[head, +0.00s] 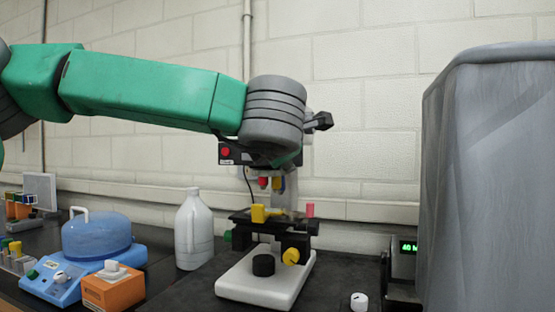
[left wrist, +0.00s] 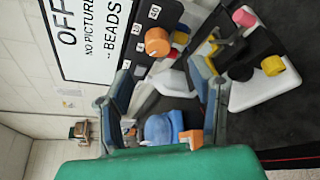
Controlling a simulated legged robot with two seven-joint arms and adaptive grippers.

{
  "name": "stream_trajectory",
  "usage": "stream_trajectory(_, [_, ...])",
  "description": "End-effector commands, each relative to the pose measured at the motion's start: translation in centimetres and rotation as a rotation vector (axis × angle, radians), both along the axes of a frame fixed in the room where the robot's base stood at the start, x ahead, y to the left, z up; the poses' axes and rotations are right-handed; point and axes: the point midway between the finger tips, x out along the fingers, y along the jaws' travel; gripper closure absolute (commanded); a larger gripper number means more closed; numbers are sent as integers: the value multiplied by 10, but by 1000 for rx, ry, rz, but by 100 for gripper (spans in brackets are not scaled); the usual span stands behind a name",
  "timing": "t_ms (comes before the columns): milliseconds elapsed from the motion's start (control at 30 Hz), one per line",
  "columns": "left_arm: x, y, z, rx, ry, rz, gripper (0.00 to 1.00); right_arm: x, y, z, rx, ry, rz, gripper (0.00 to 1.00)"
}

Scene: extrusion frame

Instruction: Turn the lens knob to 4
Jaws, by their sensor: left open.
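The lens knob (left wrist: 158,41) is a round orange knob on a dark panel with white number labels, seen in the left wrist view. One label reads 40; the smaller ones and the knob's pointing direction are too blurred to read surely. My left gripper (left wrist: 160,75) is open, its two fingers spread, with the knob ahead of and roughly between the fingertips. The knob appears apart from both fingers. In the head view my green left arm reaches across to the microscope (head: 266,278), and its grey wrist hides the gripper and the knob. My right gripper is not in view.
A green display (head: 408,247) begins with 40. A large grey covered object (head: 490,180) stands at the right. A white jug (head: 194,230), an orange box (head: 113,290) and a blue domed device (head: 97,240) stand left of the microscope. The wrist view shows a white sign (left wrist: 92,40).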

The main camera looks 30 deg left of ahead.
Motion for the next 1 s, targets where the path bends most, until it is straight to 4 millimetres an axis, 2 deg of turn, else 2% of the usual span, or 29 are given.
stream_trajectory(100, [-17,-11,4,0,-1,-1,50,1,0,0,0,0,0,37])
stream_trajectory(300, [-31,-19,7,-1,2,0,50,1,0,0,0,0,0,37])
stream_trajectory(1000, [-32,-20,7,-1,1,0,50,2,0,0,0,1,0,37])
